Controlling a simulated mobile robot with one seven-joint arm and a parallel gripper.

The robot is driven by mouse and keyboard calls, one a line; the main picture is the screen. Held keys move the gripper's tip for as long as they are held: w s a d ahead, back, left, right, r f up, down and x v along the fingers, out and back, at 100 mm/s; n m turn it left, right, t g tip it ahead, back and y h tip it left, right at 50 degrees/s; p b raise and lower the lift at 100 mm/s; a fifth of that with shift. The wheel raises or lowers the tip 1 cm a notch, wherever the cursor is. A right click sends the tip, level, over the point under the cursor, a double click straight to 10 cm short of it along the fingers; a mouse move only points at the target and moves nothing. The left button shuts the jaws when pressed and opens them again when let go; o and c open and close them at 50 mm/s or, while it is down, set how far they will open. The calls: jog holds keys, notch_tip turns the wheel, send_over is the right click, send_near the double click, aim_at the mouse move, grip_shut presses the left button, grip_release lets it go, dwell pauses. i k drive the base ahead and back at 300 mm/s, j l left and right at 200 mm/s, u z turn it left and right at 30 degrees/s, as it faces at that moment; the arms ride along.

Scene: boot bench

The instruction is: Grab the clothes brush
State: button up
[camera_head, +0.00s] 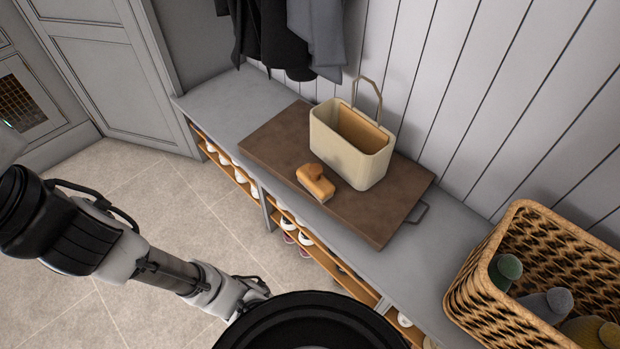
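The clothes brush (316,181) looks like the small orange-brown block with a raised handle and a pale lower edge. It lies on a brown board (265,140) on the bench, just in front of a cream caddy. My gripper (259,287) is low in the picture, in front of the bench and well apart from the brush. Its fingers are small and partly hidden by a round black part of mine, so whether it is open cannot be told. Nothing shows in it.
The cream caddy (331,152) with an upright handle stands close behind the brush. A wicker basket (522,224) with bottle-like things stands on the bench at right. Dark clothes (262,35) hang above the bench's left end. Shoes fill the shelves below. The grey bench top (213,106) is clear at left.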

aim_at(315, 178)
jog(key=j+z, duration=0.15)
jog(key=z, duration=0.5)
jog(key=j+z, duration=0.3)
jog(key=j, duration=0.2)
jog(key=j+z, duration=0.35)
jog(key=j, duration=0.6)
jog(key=k+j+z, duration=0.1)
jog(key=j, duration=0.3)
jog(key=k+j, duration=0.1)
jog(key=j, duration=0.35)
jog(key=k+j+z, duration=0.1)
jog(key=j, duration=0.35)
